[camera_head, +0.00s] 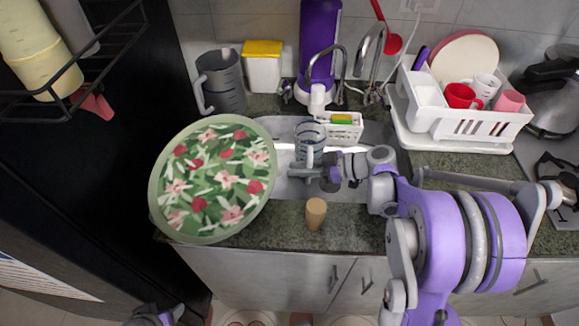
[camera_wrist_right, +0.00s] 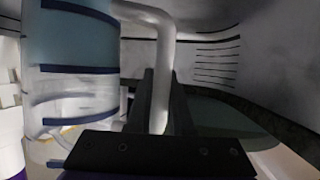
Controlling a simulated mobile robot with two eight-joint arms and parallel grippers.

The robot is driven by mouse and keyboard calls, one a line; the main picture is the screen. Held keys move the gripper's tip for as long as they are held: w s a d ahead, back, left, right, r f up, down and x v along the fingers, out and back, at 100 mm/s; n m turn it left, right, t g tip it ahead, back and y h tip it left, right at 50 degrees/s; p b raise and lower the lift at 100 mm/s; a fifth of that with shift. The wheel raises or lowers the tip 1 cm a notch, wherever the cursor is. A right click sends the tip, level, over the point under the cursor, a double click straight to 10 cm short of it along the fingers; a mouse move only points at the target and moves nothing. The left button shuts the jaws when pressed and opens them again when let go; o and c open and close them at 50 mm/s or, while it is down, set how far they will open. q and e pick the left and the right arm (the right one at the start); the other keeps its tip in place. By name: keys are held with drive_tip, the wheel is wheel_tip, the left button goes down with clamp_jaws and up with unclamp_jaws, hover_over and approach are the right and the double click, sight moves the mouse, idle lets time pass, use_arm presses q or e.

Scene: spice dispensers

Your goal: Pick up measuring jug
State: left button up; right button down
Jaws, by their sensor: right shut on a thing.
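The measuring jug (camera_head: 309,134) is clear with blue bands and stands upright over the sink in the head view. In the right wrist view the jug's body (camera_wrist_right: 80,97) fills the left side, and its pale handle (camera_wrist_right: 160,75) runs down between my dark fingers. My right gripper (camera_head: 306,172) is shut on this handle, at the near side of the jug; it also shows in the right wrist view (camera_wrist_right: 161,100). I cannot tell whether the jug's base touches anything. My left gripper's jaws do not show.
A large floral tray (camera_head: 214,180) stands close left of the jug. A grey pitcher (camera_head: 222,82), a yellow-lidded container (camera_head: 263,68) and a purple bottle (camera_head: 319,45) stand behind. A faucet (camera_head: 366,62), sponge caddy (camera_head: 343,128), dish rack (camera_head: 455,130) and wooden cup (camera_head: 316,213) surround the sink.

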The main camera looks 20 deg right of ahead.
drive_tip(key=s+d, duration=0.6)
drive_tip(key=d, duration=0.2)
wheel_tip(320, 180, up, 19)
drive_tip(key=p, duration=0.7)
drive_tip(key=shift+w+r, duration=0.2)
drive_tip(key=shift+w, duration=0.2)
drive_tip(key=shift+f, duration=0.1)
idle(0.8)
